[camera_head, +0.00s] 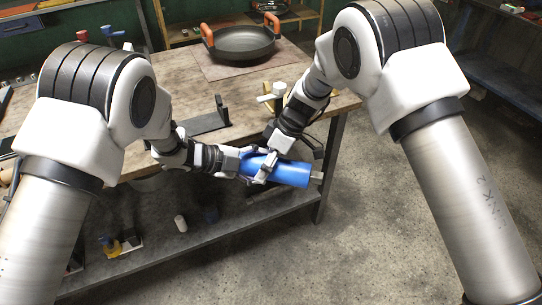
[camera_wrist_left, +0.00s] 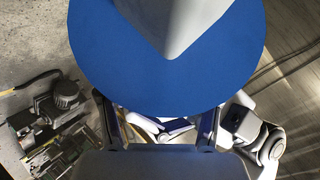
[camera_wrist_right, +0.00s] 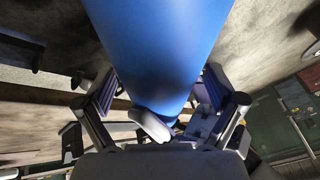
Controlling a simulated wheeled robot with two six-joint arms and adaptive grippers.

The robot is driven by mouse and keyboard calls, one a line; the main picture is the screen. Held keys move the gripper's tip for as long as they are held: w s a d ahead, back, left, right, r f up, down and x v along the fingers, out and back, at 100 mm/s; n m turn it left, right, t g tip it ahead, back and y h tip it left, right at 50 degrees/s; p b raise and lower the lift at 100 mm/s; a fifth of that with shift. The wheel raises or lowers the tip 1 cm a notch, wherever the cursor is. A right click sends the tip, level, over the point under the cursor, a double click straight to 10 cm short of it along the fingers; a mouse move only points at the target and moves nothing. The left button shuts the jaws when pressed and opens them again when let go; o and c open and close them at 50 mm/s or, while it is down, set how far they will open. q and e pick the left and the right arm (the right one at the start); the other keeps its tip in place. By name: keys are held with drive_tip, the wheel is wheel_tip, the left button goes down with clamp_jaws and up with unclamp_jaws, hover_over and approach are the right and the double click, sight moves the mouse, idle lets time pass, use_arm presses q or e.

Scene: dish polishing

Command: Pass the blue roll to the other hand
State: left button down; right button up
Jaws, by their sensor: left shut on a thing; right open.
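The blue roll (camera_head: 287,173) is held in the air in front of the table's front edge, lying roughly level with a grey tip at its right end. My left gripper (camera_head: 250,165) is shut on its left part. In the left wrist view the roll (camera_wrist_left: 165,85) fills the upper middle, with a grey piece over its blue face. My right gripper (camera_head: 266,168) has come down from above at the roll's left-middle part, its fingers open. In the right wrist view the roll (camera_wrist_right: 158,50) runs between the open fingers (camera_wrist_right: 165,115). Whether the right fingers touch it cannot be told.
A dark pan (camera_head: 242,42) with orange handles stands on a mat at the table's back. A black stand (camera_head: 207,121) and a pale-topped fixture (camera_head: 273,98) are on the table (camera_head: 180,82). A lower shelf (camera_head: 160,240) holds small items. The floor at right is clear.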

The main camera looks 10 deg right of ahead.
drive_tip(key=c, duration=1.7)
use_arm(q)
drive_tip(key=shift+c, duration=0.7)
unclamp_jaws()
use_arm(e)
clamp_jaws()
use_arm(q)
drive_tip(key=shift+a+r, duration=0.1)
